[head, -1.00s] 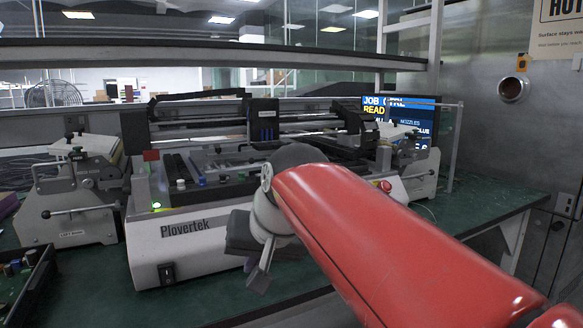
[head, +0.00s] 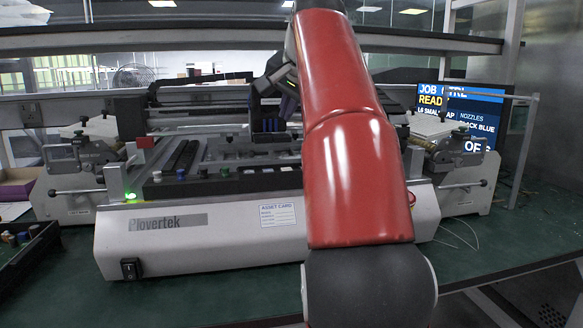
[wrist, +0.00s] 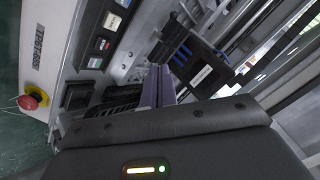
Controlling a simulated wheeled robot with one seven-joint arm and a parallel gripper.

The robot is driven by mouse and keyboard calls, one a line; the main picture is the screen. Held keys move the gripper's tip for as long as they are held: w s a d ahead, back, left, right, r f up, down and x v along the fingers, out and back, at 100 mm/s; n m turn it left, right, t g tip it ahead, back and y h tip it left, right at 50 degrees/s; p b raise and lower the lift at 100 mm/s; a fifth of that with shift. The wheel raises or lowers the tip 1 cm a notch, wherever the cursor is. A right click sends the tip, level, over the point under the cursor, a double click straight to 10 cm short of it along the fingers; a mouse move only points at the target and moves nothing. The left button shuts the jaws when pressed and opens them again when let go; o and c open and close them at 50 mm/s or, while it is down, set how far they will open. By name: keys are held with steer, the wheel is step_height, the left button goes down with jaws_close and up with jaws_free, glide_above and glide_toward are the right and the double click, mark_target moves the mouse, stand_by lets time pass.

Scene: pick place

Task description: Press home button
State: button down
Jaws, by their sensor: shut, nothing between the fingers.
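The Plovertek machine (head: 205,245) stands on the green bench in the head view. In the wrist view its control panel (wrist: 84,27) is at the upper left, with a row of small square labelled buttons (wrist: 102,43). The labels are too small to read, so I cannot tell which is the home button. In the head view my arm covers that part of the panel. My gripper (head: 288,104) is raised over the machine's deck, at the far end of the arm. Its purple fingers (wrist: 159,86) are shut and empty, to the right of the buttons in the wrist view.
A red emergency knob (wrist: 31,101) sits at the panel's lower left in the wrist view. A black printing carriage (wrist: 190,55) and rails are close to my fingers. A monitor (head: 470,108) stands at the back right. A shelf beam (head: 190,38) crosses above the machine.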

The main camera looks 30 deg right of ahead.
steer(key=shift+f, duration=0.1)
stand_by(0.3)
steer(key=shift+f+b, duration=1.8)
steer(key=shift+f, duration=2.5)
steer(key=shift+f, duration=0.15)
steer(key=shift+f, duration=0.25)
